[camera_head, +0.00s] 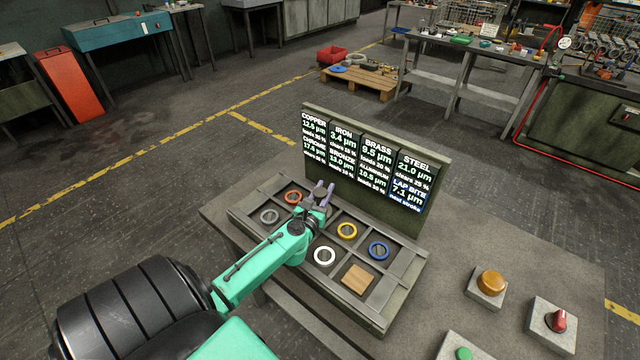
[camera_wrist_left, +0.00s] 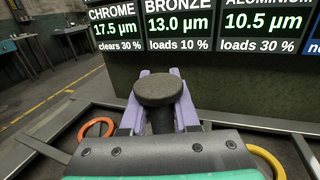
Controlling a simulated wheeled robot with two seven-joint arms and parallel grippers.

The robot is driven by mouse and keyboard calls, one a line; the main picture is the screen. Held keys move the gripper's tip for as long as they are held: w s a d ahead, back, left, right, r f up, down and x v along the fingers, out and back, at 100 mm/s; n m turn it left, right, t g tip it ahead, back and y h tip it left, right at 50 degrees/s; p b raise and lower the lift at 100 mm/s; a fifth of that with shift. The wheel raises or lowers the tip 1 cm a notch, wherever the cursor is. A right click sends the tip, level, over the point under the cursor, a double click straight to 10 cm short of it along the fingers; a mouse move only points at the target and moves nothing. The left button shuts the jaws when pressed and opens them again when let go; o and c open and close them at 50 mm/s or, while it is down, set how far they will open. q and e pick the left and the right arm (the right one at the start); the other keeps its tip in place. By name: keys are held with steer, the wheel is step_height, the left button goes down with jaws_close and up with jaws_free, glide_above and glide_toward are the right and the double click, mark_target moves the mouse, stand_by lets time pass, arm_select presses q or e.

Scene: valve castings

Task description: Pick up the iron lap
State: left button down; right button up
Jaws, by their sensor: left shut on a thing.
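My left gripper (camera_head: 321,190) is over the back row of the compartment tray (camera_head: 389,311), between the orange ring and the yellow ring. In the left wrist view its lilac fingers (camera_wrist_left: 160,98) are shut on a dark grey, matte round piece with a flat top (camera_wrist_left: 158,90), which looks like the iron lap. The piece has a narrower dark stem below the top, between the fingers. Its lower end is hidden by the gripper body, so I cannot tell whether it touches the tray. My right gripper is not in view.
The tray also holds an orange ring (camera_head: 293,197), grey ring (camera_head: 269,216), white ring (camera_head: 324,256), yellow ring (camera_head: 347,230), blue ring (camera_head: 378,250) and wooden block (camera_head: 358,278). A display board (camera_head: 436,165) stands close behind. Button boxes (camera_head: 490,283) sit at right.

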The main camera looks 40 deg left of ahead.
arm_select(q)
steer(key=shift+r, duration=0.15)
stand_by(0.4)
steer(key=shift+w+r, duration=0.1)
steer(key=shift+r, duration=0.1)
step_height(320, 180, up, 23)
steer(key=p, duration=1.2)
steer(key=shift+f, duration=0.3)
